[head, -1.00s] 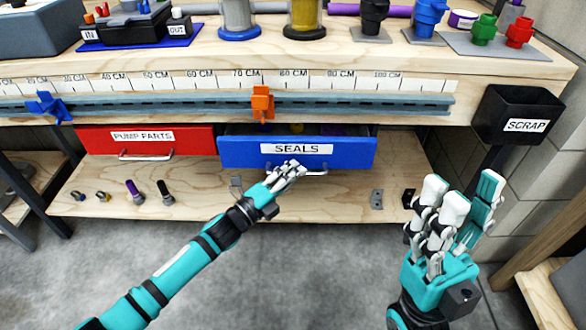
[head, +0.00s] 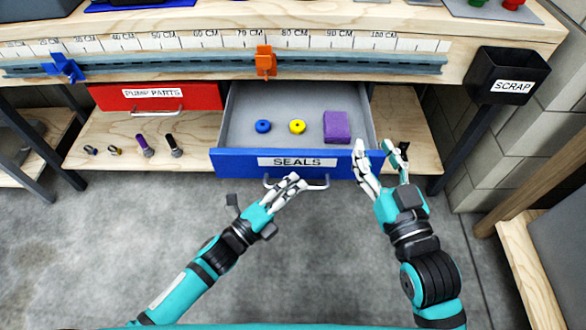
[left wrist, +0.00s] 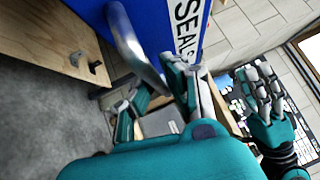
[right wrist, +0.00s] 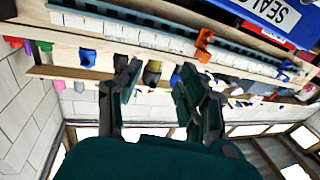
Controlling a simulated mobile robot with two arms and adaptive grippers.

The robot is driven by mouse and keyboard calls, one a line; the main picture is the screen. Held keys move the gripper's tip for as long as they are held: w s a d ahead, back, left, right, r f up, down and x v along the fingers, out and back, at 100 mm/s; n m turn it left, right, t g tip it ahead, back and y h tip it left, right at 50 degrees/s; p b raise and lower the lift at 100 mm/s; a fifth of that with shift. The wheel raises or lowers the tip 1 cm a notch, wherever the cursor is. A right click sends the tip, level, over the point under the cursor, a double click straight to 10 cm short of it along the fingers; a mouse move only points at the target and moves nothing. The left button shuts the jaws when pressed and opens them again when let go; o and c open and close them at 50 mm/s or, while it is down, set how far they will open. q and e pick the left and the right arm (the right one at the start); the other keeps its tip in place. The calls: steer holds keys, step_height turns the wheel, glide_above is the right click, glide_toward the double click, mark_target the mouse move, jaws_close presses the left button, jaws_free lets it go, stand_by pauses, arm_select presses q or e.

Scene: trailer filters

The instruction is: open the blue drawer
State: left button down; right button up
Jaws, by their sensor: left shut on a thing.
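The blue drawer (head: 232,165), labelled SEALS, is pulled well out below the workbench. Its grey inside shows a blue ring (head: 263,126), a yellow ring (head: 297,126) and a purple block (head: 337,127). My left gripper (head: 290,184) is shut on the drawer's metal bar handle (head: 323,185), near its left part; the handle also shows in the left wrist view (left wrist: 133,47) beside the fingers. My right gripper (head: 376,153) is open and empty at the drawer's front right corner; I cannot tell whether it touches the drawer.
A shut red drawer (head: 200,98), labelled PUMP PARTS, is on the left. Several small parts lie on the lower shelf (head: 100,130). A black SCRAP bin (head: 508,75) stands at the right. The bench with its ruler rail (head: 340,62) is above. The floor in front is clear.

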arm_select(q)
steer(key=shift+s+a+f, duration=0.1)
steer(key=shift+s+f, duration=0.2)
steer(key=shift+s, duration=0.15)
arm_select(e)
steer(key=shift+d+f+g, duration=0.1)
steer(key=shift+f+g, duration=0.2)
steer(key=shift+f, duration=0.35)
arm_select(q)
steer(key=c, duration=1.6)
jaws_free()
steer(key=shift+o, duration=1.1)
steer(key=shift+r, duration=0.15)
steer(key=v, duration=1.2)
